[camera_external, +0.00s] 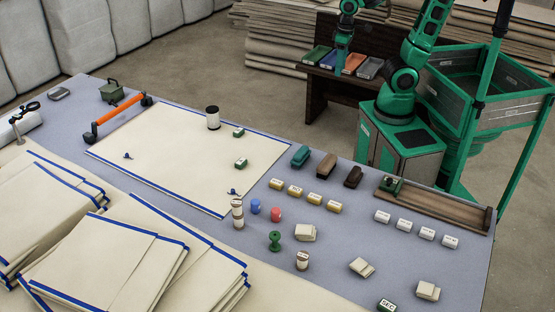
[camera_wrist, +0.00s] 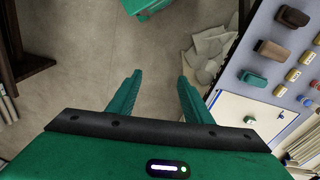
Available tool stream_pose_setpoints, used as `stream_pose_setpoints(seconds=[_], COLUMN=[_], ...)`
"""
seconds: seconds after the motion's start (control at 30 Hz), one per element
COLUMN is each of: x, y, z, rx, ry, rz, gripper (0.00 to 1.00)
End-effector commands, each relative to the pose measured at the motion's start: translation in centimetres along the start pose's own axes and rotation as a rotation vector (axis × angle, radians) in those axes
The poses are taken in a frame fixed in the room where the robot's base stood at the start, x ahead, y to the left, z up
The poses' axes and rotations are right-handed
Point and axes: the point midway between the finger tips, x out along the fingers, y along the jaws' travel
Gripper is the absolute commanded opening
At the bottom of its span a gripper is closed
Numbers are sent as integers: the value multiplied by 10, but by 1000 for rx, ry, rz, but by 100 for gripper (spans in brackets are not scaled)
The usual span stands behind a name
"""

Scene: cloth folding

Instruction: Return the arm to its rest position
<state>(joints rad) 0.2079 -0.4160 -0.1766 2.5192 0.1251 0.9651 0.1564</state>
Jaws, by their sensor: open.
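My gripper (camera_external: 343,64) hangs from my green arm at the top of the external view, pointing down, well apart from the work table (camera_external: 205,215). In that view it appears in front of the dark bench at the back. In the wrist view my gripper (camera_wrist: 157,88) has its two green fingers spread wide, with only bare floor between them. It holds nothing. A cream cloth with blue edges (camera_external: 180,145) lies flat on the table, and a corner of it also shows in the wrist view (camera_wrist: 236,107).
Stacked folded cloths (camera_external: 95,262) fill the table's front left. An orange-handled bar (camera_external: 118,117), a dark-topped cylinder (camera_external: 213,118), spools, rolls and blocks stand on the table. A dark bench (camera_external: 316,92) with coloured trays stands behind.

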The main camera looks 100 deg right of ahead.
Motion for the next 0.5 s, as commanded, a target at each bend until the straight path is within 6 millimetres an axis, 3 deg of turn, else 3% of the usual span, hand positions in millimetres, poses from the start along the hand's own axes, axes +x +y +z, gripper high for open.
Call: stream_pose_setpoints(seconds=[0.1, 0.2, 0.5], x=[-2, -2, -2], y=[20, 29, 31], z=[28, 40, 44], rx=[-44, -67, -78], ry=[-36, -56, -62], rz=[2, 1, 1], gripper=[46, 46, 46])
